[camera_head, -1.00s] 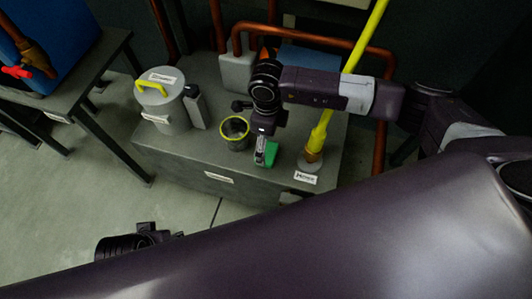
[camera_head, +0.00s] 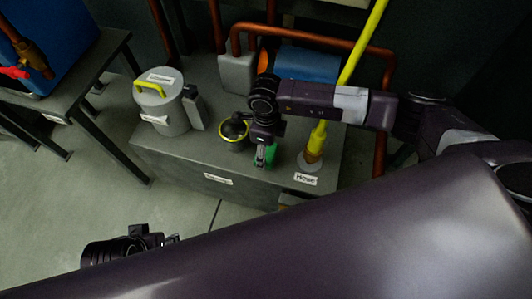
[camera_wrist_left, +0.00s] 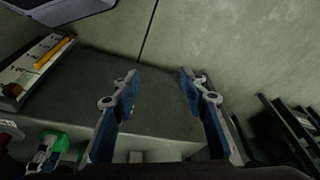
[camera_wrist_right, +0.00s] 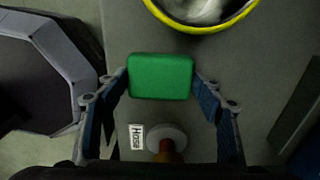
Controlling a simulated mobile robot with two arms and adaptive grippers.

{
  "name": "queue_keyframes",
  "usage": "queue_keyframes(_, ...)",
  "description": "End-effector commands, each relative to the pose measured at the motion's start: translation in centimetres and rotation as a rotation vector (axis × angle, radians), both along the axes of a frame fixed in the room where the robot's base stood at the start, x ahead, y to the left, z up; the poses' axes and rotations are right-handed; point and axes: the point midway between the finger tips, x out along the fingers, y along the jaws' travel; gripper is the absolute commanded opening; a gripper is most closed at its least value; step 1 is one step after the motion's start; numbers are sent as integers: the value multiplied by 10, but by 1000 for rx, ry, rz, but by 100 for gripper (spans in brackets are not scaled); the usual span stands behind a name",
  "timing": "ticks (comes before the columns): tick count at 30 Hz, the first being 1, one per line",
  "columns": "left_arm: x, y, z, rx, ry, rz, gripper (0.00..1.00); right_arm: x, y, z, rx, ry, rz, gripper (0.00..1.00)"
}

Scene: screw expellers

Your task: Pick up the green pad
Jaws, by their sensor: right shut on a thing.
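The green pad (camera_wrist_right: 160,77) is a flat block with rounded corners. In the right wrist view it sits between the two fingertips of my right gripper (camera_wrist_right: 160,84), which is shut on it. In the head view the right gripper (camera_head: 265,158) points down over the grey bench, with part of the pad (camera_head: 272,151) showing behind it. The pad (camera_wrist_left: 58,140) also shows at the lower left of the left wrist view. I cannot tell whether it touches the bench. My left gripper (camera_wrist_left: 160,82) is open and empty, away from the pad.
A yellow-rimmed container (camera_head: 233,134) stands close to the pad on the grey bench (camera_head: 190,160). A grey canister (camera_head: 161,108) with a yellow handle is further left. A yellow pole (camera_head: 318,135) stands by a "Hose" label (camera_head: 306,179) on the right.

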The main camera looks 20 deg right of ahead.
Motion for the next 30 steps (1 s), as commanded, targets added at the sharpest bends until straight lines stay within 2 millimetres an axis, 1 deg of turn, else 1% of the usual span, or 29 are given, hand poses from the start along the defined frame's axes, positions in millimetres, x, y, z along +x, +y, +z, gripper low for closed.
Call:
queue_keyframes(7,1,0,1,0,-1,0,40,0,0,3,-1,-1,0,40)
queue_keyframes(11,1,0,-1,0,-2,0,40,1,0,13,0,-2,0,40)
queue_keyframes(14,3,-2,-18,-1,13,-3,40,1,0,27,1,-3,0,40)
queue_keyframes(17,4,-2,-32,0,22,-4,40,2,0,52,2,-6,2,40)
queue_keyframes(24,4,-3,-74,2,45,-7,40,2,0,125,1,-7,1,40)
queue_keyframes(27,3,-3,-87,2,50,-8,40,1,0,151,0,-5,2,40)
queue_keyframes(30,2,-3,-97,2,53,-9,40,1,0,171,0,-4,0,40)
